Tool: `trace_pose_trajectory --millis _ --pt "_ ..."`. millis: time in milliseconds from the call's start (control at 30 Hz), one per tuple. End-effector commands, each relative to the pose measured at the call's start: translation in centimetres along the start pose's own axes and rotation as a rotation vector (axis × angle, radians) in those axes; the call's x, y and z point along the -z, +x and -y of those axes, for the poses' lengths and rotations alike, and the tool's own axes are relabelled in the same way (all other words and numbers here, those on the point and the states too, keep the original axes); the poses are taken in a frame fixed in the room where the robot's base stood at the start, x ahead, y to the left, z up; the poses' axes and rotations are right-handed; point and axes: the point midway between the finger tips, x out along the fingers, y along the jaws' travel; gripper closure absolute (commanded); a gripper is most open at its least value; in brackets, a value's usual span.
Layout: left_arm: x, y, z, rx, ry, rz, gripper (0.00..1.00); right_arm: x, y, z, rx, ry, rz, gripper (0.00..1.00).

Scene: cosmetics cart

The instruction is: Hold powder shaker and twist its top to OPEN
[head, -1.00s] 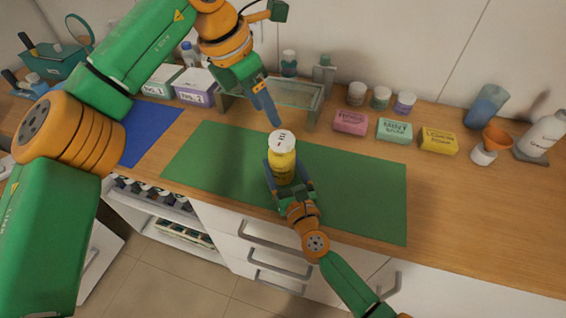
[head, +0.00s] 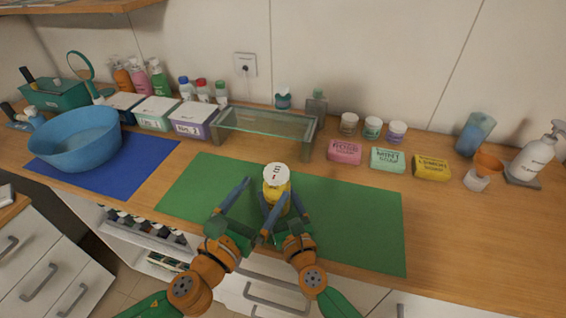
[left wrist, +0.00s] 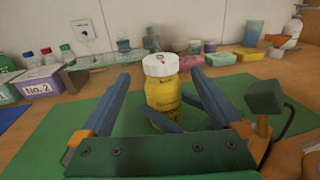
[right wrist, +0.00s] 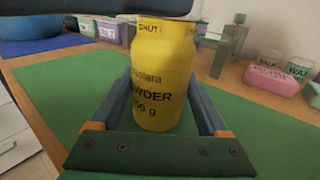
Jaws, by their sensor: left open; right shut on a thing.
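The powder shaker (head: 281,193) is a yellow bottle with a white cap (head: 276,173), upright over the green mat (head: 355,215). My right gripper (right wrist: 160,95) is shut on its body; the right wrist view shows dark label text and "SHUT" near the neck. My left gripper (left wrist: 162,78) is open and empty. In the left wrist view its fingers point toward the shaker, one on each side, with gaps to the cap (left wrist: 160,65). A dark bar, perhaps a left finger, crosses the top of the right wrist view, where most of the cap is cut off.
A glass shelf (head: 265,124) stands behind the mat. Pink (head: 344,153), mint (head: 388,160) and yellow (head: 431,167) soaps and small jars stand to the right. A blue basin (head: 76,138) sits on a blue mat at left. The mat's right part is clear.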

Motion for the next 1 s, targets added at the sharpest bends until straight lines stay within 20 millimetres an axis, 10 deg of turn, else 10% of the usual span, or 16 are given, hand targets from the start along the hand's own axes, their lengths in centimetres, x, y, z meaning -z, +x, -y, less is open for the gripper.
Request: trace_pose_trajectory --millis 300,733,1000 --pt "-0.2 8.1 0.1 0.001 0.000 0.005 0.01 0.0 0.0 0.0 0.000 0.000 0.000 0.83" --pt "-0.2 10.1 0.1 0.004 0.000 0.004 0.01 0.0 0.0 0.0 0.000 0.000 -0.001 0.83" --pt "-0.2 10.0 0.1 0.004 0.000 0.004 0.71 0.1 0.0 0.0 0.000 0.000 -0.001 0.83"
